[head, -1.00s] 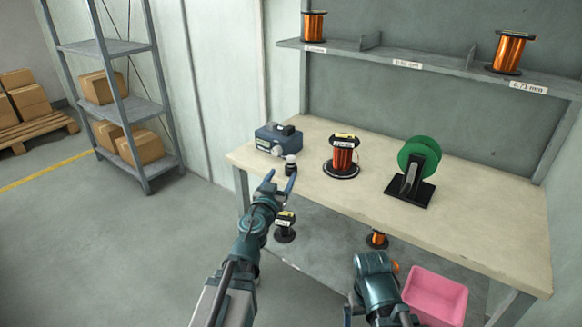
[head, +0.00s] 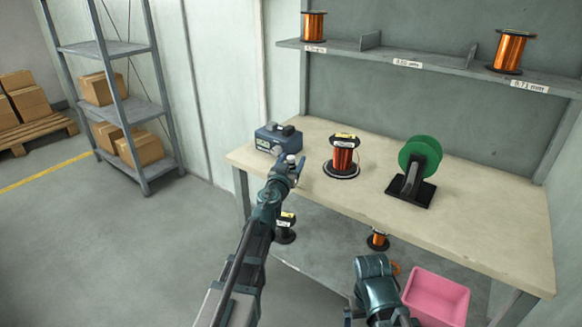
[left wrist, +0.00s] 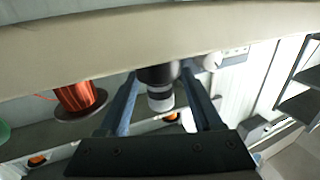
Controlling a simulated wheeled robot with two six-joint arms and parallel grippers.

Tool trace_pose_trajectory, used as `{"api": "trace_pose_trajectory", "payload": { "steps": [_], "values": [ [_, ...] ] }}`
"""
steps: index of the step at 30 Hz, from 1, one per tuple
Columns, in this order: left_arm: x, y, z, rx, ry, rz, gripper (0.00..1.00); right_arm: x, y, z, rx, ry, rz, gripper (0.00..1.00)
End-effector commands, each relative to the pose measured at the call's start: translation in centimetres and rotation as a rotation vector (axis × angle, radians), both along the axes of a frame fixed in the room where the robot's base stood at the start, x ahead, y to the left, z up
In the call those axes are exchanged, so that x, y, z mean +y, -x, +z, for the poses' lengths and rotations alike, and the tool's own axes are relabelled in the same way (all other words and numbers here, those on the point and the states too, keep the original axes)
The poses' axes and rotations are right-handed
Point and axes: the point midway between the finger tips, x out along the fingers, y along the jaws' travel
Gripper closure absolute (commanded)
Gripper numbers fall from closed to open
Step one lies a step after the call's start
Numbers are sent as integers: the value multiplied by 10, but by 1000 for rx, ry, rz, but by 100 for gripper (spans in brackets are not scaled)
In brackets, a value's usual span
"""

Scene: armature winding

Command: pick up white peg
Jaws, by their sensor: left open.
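The white peg (head: 291,158) stands near the front left edge of the workbench, with a white top above a dark lower part. In the left wrist view the white peg (left wrist: 160,98) shows between my two fingers. My left gripper (head: 292,164) is open at the peg, a finger on either side of it; the left wrist view shows the same open gripper (left wrist: 159,76). I cannot tell whether a finger touches the peg. Part of my right arm shows at the bottom of the head view, but its fingers do not.
A blue-grey box (head: 278,138) stands just behind the peg. A copper wire spool (head: 343,158) and a green reel on a black stand (head: 419,158) stand to the right on the workbench (head: 470,225). A pink bin (head: 437,297) is below at right.

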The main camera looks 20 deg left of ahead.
Motion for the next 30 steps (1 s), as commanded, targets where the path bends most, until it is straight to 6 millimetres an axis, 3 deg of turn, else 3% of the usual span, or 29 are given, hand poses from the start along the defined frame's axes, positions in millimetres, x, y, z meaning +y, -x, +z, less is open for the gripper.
{"api": "trace_pose_trajectory", "payload": {
  "steps": [1,3,11,22,30],
  "values": [
    [0,-12,0,0,0,0,34,0,0,0,0,0,0,0],
    [0,-19,0,0,0,0,34,0,0,0,0,0,0,0],
    [0,-20,1,0,0,0,35,0,0,1,0,0,0,0],
    [0,-20,1,0,0,0,100,0,0,1,0,0,0,0],
    [0,-20,1,0,0,0,100,0,0,1,0,0,0,0]
  ]
}}
